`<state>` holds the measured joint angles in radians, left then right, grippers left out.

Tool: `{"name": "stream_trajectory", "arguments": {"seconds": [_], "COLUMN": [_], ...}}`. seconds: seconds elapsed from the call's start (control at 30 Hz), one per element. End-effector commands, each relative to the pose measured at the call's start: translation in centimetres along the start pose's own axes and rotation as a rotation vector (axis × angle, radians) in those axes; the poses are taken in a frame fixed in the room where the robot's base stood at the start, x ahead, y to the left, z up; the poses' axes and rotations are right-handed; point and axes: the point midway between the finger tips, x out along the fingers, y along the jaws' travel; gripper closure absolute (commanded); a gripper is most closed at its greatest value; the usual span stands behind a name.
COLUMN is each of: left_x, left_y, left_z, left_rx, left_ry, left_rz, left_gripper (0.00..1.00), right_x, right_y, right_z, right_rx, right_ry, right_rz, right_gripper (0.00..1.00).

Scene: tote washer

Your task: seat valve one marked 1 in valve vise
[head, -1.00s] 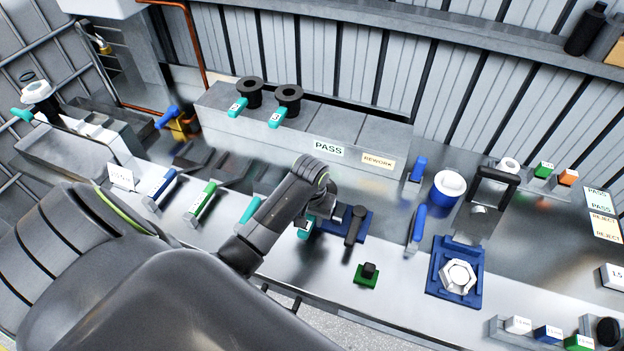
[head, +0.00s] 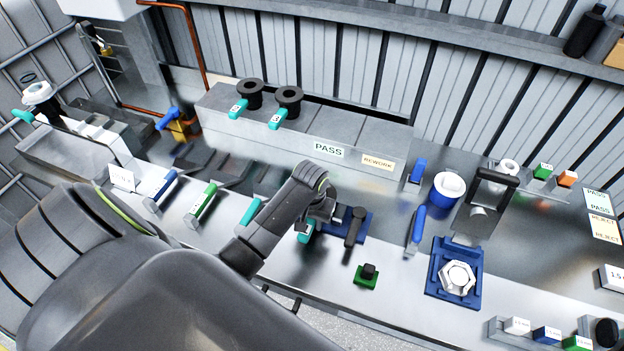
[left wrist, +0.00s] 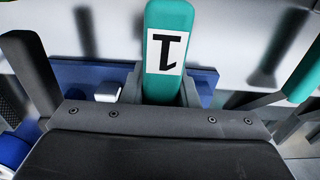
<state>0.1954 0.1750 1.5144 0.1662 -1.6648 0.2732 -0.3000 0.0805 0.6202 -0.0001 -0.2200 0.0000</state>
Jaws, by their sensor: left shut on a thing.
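Valve one shows as a teal handle (left wrist: 167,50) with a white label marked 1, upside down in the left wrist view. My left gripper (left wrist: 163,92) is shut on it. In the head view the handle (head: 306,232) shows below my left gripper (head: 322,213). The valve vise (head: 362,228) looks like the blue base with a black lever (head: 355,226), just right of the gripper. Blue surface of it (left wrist: 85,74) also shows behind the handle in the wrist view. The valve's body is hidden, so I cannot tell whether it touches the vise. My right gripper is not in view.
Another teal handle (head: 251,211) lies left of the gripper. A green block with a black knob (head: 367,277) stands in front of the vise. A blue fixture with a white hex part (head: 457,279) is at right. Two black valves (head: 288,97) stand on the back ledge.

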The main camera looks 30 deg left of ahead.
Motion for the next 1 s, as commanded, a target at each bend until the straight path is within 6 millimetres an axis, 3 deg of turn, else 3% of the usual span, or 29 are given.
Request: {"name": "stream_trajectory", "arguments": {"seconds": [0.3,0.33,0.5,0.7,0.9,1.0], "left_x": [0.06,0.06,0.07,0.09,0.15,0.13], "left_y": [0.03,0.03,0.03,0.02,0.00,0.01], "left_z": [-0.06,-0.06,-0.04,-0.02,0.03,0.02], "left_rx": [0.001,0.001,0.000,0.000,0.000,0.000], "left_ry": [0.003,0.003,0.002,0.002,0.000,0.000], "left_rz": [0.001,0.001,0.001,0.001,0.000,0.000], "left_gripper": [1.00,0.71,0.48,0.48,0.22,0.22], "right_x": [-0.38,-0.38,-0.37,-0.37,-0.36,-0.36], "right_y": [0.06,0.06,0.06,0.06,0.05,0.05], "right_z": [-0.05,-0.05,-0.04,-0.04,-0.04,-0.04], "right_rx": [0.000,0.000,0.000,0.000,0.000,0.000], "right_ry": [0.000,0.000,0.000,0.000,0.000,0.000], "right_rz": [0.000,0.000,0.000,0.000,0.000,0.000], "right_gripper": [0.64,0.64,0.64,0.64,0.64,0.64]}}
